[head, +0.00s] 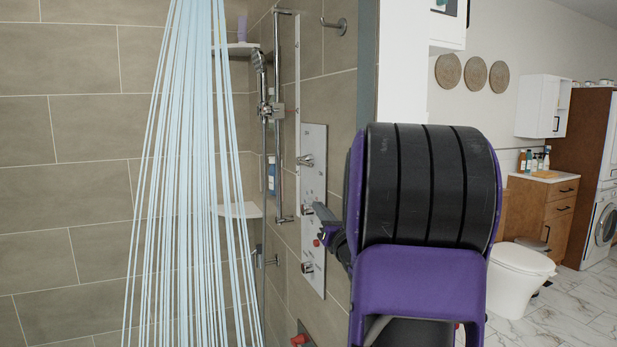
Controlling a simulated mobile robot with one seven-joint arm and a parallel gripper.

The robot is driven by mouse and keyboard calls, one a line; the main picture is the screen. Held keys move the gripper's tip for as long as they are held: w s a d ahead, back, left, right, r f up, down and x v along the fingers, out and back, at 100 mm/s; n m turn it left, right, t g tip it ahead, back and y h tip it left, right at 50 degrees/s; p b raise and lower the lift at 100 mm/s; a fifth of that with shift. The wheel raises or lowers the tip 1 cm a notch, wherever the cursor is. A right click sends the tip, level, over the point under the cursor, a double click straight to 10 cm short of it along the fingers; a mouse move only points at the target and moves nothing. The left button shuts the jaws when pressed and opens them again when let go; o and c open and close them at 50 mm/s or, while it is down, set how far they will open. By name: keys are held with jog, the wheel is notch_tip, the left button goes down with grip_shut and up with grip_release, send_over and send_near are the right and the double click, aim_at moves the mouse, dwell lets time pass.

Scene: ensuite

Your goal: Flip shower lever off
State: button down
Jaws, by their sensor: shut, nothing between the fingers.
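A grey shower control panel (314,180) is on the tiled wall, left of my arm. It bears several small levers or knobs: an upper one (305,160), a middle one (306,209) and a lower one (307,267). Pale blue water streams (190,180) fall at the left. My purple and black arm hides the panel's right surroundings.
A vertical shower rail (277,120) with a hand shower (260,72) stands left of the panel. Corner shelves (240,210) hold bottles. A red-tipped fitting (300,340) is low on the wall. A white toilet (520,270) and wooden cabinet (545,210) stand at the right.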

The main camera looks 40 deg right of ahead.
aim_at(309, 163)
jog(key=w+d+r+p, duration=0.3)
jog(key=w+r, duration=0.3)
jog(key=w, duration=0.3)
jog(key=shift+w+d, duration=0.15)
jog(key=shift+d, duration=0.1)
jog(key=shift+r, duration=0.1)
jog(key=shift+r+g+p, duration=0.3)
jog(key=shift+p, duration=0.15)
